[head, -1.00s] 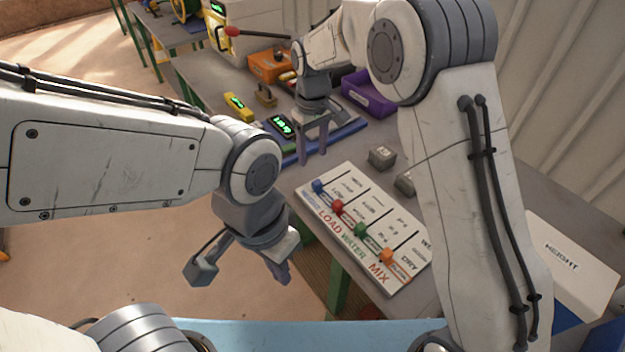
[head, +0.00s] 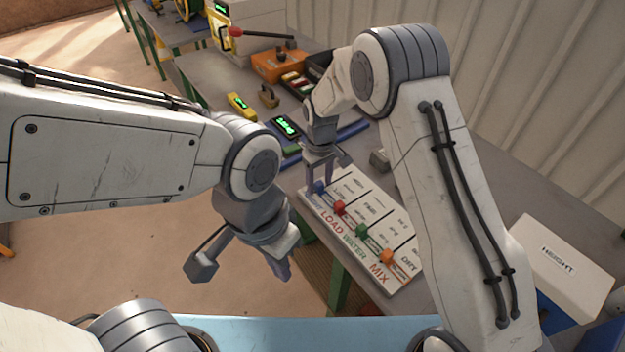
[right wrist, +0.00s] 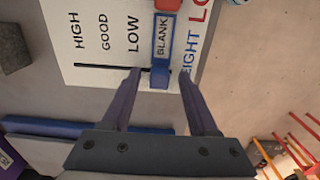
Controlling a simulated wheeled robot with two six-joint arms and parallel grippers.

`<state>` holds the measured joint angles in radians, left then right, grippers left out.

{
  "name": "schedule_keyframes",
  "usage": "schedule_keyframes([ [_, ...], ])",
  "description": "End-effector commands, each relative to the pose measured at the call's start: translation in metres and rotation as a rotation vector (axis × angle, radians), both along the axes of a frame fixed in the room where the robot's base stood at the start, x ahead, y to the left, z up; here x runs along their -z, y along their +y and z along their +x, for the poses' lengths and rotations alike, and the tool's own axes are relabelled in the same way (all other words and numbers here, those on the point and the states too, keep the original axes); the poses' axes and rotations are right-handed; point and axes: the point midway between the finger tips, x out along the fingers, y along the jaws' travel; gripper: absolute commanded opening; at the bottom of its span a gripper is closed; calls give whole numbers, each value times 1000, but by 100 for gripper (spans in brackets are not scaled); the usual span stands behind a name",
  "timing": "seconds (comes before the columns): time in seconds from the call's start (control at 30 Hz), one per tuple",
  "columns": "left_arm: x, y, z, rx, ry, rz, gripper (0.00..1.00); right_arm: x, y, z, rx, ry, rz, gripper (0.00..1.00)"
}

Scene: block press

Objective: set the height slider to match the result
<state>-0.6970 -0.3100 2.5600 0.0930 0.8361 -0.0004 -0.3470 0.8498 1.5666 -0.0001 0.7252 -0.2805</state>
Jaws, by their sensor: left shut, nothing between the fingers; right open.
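The slider board (head: 400,225) lies on the table, with HEIGHT, LOAD, WATER and MIX rows. The blue height slider knob (head: 318,187) is at the BLANK end of its slot; in the right wrist view the blue knob (right wrist: 159,77) sits beside the BLANK label, with LOW, GOOD and HIGH farther left. My right gripper (head: 326,186) is open, pointing down at the knob. In the right wrist view its fingertips (right wrist: 160,75) are on either side of the knob, apart from it. My left gripper (head: 284,272) is shut and empty, left of the board.
A gauge with a green display (head: 286,127) lies on the table behind; its digits are hard to read. A yellow device (head: 241,106), an orange box (head: 279,64) and a grey block (head: 379,160) stand around. A white box labelled HEIGHT (head: 560,262) is at right.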

Motion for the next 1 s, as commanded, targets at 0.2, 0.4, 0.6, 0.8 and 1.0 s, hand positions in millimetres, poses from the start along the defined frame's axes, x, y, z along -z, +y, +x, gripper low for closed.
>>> schedule_keyframes([
  [0.2, 0, 0, 0, 0, 0, 0, 0, 0, 1, 0, -1, 0, 0, 18],
  [0.4, 0, 0, 0, 0, 0, 0, 0, -1, 1, 0, -1, 0, 0, 0],
  [0.6, 0, 0, 0, 0, 0, 0, 0, -1, 1, 0, -1, 0, 0, 0],
  [0.8, 0, 0, 0, 0, 0, 0, 0, -1, 1, 0, -1, -1, 1, 0],
  [1.0, 0, 0, 0, 0, 0, 0, 0, -1, 1, 0, -1, -1, 1, 0],
])
